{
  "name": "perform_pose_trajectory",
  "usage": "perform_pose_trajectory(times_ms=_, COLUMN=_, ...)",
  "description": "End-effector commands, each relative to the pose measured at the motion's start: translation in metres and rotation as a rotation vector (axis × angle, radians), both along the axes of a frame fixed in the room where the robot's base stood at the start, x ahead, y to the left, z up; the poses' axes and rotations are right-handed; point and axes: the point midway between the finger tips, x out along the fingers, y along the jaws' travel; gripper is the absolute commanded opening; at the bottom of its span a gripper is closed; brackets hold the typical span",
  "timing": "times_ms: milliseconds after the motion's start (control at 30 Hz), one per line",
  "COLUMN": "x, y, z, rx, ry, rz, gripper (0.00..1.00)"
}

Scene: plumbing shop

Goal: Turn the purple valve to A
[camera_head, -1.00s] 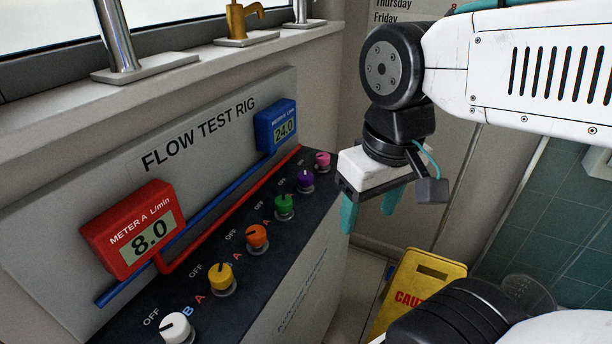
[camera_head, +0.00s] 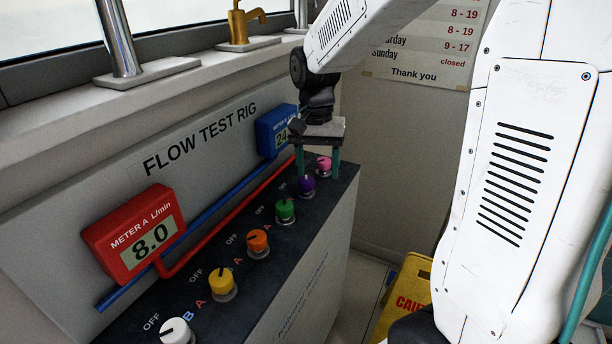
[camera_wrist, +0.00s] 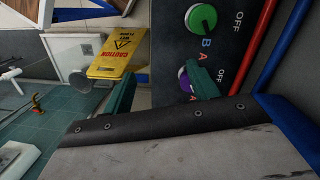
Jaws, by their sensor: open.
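The purple valve (camera_head: 307,184) is a small round knob on the dark sloping top of the flow test rig, between the green valve and the pink valve. In the wrist view the purple valve (camera_wrist: 184,82) is partly hidden by one finger, with A and OFF printed nearby; its setting cannot be read. My gripper (camera_head: 318,174) is open and empty, its two teal fingers pointing down close above the purple and pink valves. In the wrist view the fingers (camera_wrist: 160,88) are wide apart, the purple knob close by the right one. Contact cannot be told.
Neighbouring knobs are green (camera_head: 285,210), pink (camera_head: 323,164), orange (camera_head: 258,243), yellow (camera_head: 221,282) and white (camera_head: 176,331). Red Meter A (camera_head: 135,235) reads 8.0; blue Meter B (camera_head: 272,133) is partly covered by my gripper. A yellow caution sign (camera_head: 408,285) stands on the floor.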

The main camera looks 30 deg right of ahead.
Motion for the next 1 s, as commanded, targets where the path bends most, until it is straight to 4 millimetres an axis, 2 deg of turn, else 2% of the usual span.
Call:
perform_pose_trajectory(times_ms=33, x=0.019, y=-0.005, z=-0.008, rx=-0.008, ry=-0.003, rz=-0.08, gripper=0.59)
perform_pose_trajectory(times_ms=100, x=0.044, y=-0.01, z=-0.013, rx=-0.021, ry=-0.024, rz=-0.205, gripper=0.59)
perform_pose_trajectory(times_ms=200, x=0.066, y=-0.012, z=-0.006, rx=-0.033, ry=-0.072, rz=-0.349, gripper=0.59)
perform_pose_trajectory(times_ms=267, x=0.073, y=-0.013, z=0.0, rx=-0.036, ry=-0.095, rz=-0.415, gripper=0.59)
perform_pose_trajectory(times_ms=467, x=0.075, y=-0.013, z=-0.005, rx=-0.04, ry=-0.105, rz=-0.52, gripper=0.59)
perform_pose_trajectory(times_ms=800, x=0.074, y=-0.012, z=-0.055, rx=-0.041, ry=-0.102, rz=-0.521, gripper=0.59)
perform_pose_trajectory(times_ms=1000, x=0.074, y=-0.013, z=-0.075, rx=-0.041, ry=-0.104, rz=-0.521, gripper=0.59)
